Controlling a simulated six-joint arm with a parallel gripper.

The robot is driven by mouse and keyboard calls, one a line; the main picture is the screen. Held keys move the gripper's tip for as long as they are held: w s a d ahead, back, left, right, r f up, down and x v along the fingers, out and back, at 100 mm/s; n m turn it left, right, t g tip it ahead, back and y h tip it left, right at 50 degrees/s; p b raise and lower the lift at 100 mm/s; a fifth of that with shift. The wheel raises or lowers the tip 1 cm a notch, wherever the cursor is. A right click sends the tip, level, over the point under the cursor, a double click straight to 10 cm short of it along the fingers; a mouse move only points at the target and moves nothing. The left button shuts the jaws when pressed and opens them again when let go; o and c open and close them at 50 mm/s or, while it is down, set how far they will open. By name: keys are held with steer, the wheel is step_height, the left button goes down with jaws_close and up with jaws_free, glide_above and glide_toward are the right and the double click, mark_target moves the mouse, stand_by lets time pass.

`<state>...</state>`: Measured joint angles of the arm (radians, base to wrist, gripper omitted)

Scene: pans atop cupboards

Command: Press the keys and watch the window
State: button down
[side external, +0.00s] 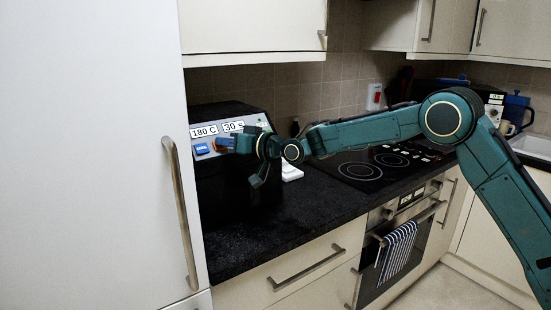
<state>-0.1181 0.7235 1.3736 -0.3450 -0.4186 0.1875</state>
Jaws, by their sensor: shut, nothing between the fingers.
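A black box-shaped machine (222,190) stands on the dark worktop at the left, with a pale sloping panel on top. The panel carries a white window reading "180 C" (204,131) and another reading "30 s" (233,127). Below them are a blue key (201,149) and an orange-red key (219,147). My gripper (228,143) is shut and empty, over the panel just right of the orange-red key. I cannot tell whether it touches a key. The gripper and wrist hide the panel's right part.
A white object (291,172) lies on the worktop behind my wrist. A black hob (380,165) is set into the worktop (290,225) to the right. A tall white door (90,160) stands close at the left; wall cupboards (255,28) hang above.

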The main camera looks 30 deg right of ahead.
stand_by(0.3)
steer(key=shift+s+r, duration=0.3)
steer(key=shift+s, duration=0.05)
steer(key=shift+s+r, duration=0.1)
steer(key=shift+r, duration=0.05)
steer(key=s+r, duration=0.4)
stand_by(0.9)
stand_by(0.6)
